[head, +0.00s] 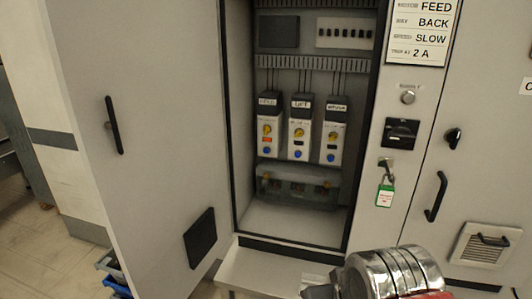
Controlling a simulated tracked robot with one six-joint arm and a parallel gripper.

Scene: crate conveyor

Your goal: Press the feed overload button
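Three overload units stand side by side inside the open cabinet: left (269,125), middle (300,127) and right (333,131). Each has a white front, a yellow dial and a blue button low down: left button (266,151), middle button (298,154), right button (331,157). The label on top of each is too small to read surely, so I cannot tell which is feed. An orange patch shows on the left unit. My gripper (319,291) shows only as a dark part at the bottom edge, beside my silver wrist, below and apart from the units.
The cabinet door (150,130) stands open at left. The right panel carries a black rotary switch (401,133), a green-and-white tag (385,195) on a padlock, and a sign (420,32) reading FEED, BACK, SLOW, 2 A. A clear cover (298,188) lies below the units.

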